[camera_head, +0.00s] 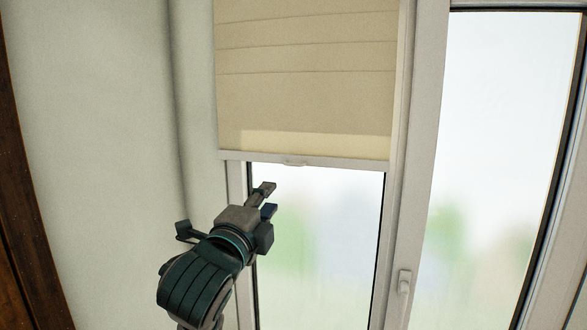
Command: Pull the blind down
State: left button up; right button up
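A beige blind (304,95) with horizontal folds covers the upper part of the left window pane. Its pale bottom rail (345,164) runs across the pane, with a small tab (294,163) near the rail's middle. My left gripper (267,199) is below and to the left of the tab, apart from the rail in the picture. Its two fingers are spread with a gap between them, and nothing shows between them. My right gripper is not in view.
White window frames (418,150) divide the left pane from a wider right pane (500,150). A window handle (403,283) sits on the frame at the lower right. A pale wall (95,130) and dark brown wood (22,200) stand at the left.

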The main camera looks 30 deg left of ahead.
pick_arm(q)
jog(key=p+x, duration=0.5)
jog(key=x, duration=1.1)
jog(key=shift+w+a, duration=0.2)
jog(key=shift+w, duration=0.1)
jog(key=shift+f, duration=0.15)
jog(key=shift+a, duration=0.1)
grip_shut()
